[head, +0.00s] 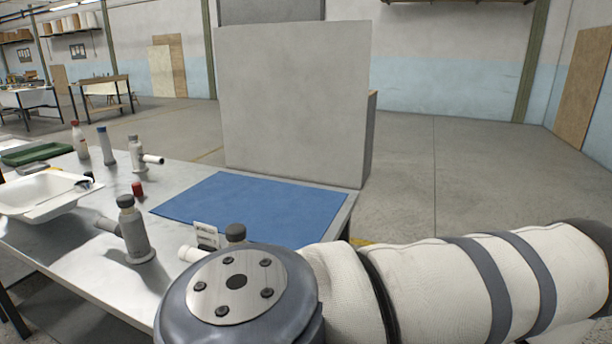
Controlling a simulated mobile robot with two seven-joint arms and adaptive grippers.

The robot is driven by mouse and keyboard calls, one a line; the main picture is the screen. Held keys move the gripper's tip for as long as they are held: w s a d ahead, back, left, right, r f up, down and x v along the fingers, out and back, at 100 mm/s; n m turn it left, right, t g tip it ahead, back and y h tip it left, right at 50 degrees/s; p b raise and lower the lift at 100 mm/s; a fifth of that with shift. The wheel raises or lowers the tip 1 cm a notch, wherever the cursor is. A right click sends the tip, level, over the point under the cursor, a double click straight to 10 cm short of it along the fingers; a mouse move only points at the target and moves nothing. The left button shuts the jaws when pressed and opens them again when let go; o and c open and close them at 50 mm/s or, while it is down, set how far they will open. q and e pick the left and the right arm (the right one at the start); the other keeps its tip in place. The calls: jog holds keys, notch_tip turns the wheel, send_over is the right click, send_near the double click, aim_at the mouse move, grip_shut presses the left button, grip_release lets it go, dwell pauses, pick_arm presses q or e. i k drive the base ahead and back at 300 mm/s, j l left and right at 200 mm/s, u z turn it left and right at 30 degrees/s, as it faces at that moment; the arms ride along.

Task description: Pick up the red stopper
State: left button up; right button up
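The red stopper (138,189) is a small red cylinder standing on the grey metal table (85,262), just left of the blue mat. It appears free, with nothing touching it. My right arm comes in from the right across the foreground, and its grey round joint covers the table's front right part. Neither my left nor my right gripper shows in this view.
A blue mat (250,207) lies flat at the table's right end. Grey-and-white fittings (136,234) and (137,155), a white basin (40,194), bottles (106,146) and a green tray (36,153) surround the stopper. A grey block (293,100) stands behind.

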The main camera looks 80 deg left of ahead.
aim_at(136, 187)
jog(key=i+j+u, duration=1.25)
jog(key=i+u, duration=0.75)
jog(key=i+l+u, duration=0.45)
jog(key=i, duration=0.15)
jog(key=i+j, duration=0.05)
jog(key=j, duration=0.05)
